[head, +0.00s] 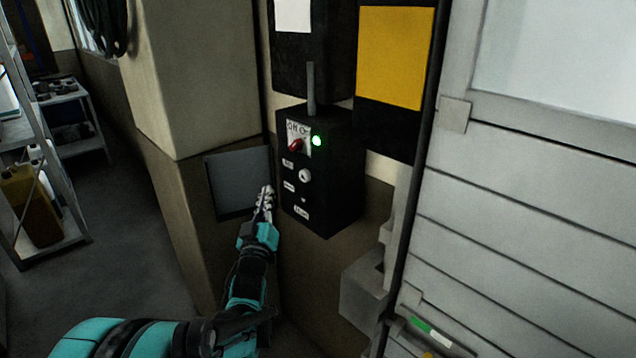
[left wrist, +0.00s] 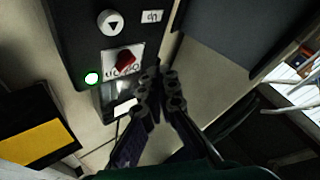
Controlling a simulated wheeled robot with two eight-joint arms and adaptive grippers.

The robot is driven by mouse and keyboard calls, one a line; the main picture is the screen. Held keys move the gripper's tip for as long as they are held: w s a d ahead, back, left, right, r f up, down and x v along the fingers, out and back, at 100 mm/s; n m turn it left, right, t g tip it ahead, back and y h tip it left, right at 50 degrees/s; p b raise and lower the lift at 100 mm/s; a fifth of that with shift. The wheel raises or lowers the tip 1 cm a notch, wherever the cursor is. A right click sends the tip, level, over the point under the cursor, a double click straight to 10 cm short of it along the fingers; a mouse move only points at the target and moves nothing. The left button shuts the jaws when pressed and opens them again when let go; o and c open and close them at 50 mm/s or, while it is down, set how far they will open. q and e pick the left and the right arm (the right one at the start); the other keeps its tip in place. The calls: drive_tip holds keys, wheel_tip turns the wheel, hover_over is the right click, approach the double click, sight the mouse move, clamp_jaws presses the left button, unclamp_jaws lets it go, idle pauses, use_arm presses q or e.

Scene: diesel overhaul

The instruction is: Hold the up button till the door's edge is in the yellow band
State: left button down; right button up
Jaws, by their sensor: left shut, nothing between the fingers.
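A black control box (head: 325,185) hangs on the wall left of the slatted door (head: 520,200). It carries a red off/on switch (head: 295,145), a lit green lamp (head: 316,140) and a pale round up button (head: 305,176). In the left wrist view, which looks upside down, the up button (left wrist: 112,22) shows its arrow and label. My left gripper (head: 265,195) is shut and empty, left of the box and apart from the button. The door's bottom edge is out of view. Green, white and yellow marks (head: 430,331) show low beside the door. My right gripper is not in view.
A grey plate (head: 238,182) is on the wall behind my gripper. A pale bracket (head: 364,284) juts out below right of the box. A shelf with a yellow canister (head: 30,205) stands left; floor between is clear.

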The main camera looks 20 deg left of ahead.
sight(305, 175)
use_arm(q)
drive_tip(key=shift+w+a+f, duration=0.1)
drive_tip(key=shift+a, duration=0.05)
drive_tip(key=w+d, duration=0.3)
drive_tip(key=w, duration=0.5)
drive_tip(key=shift+d+b, duration=0.25)
drive_tip(key=shift+b, duration=0.05)
drive_tip(key=shift+w, duration=0.1)
idle(1.3)
drive_tip(key=shift+w+d, duration=0.15)
drive_tip(key=shift+w, duration=0.2)
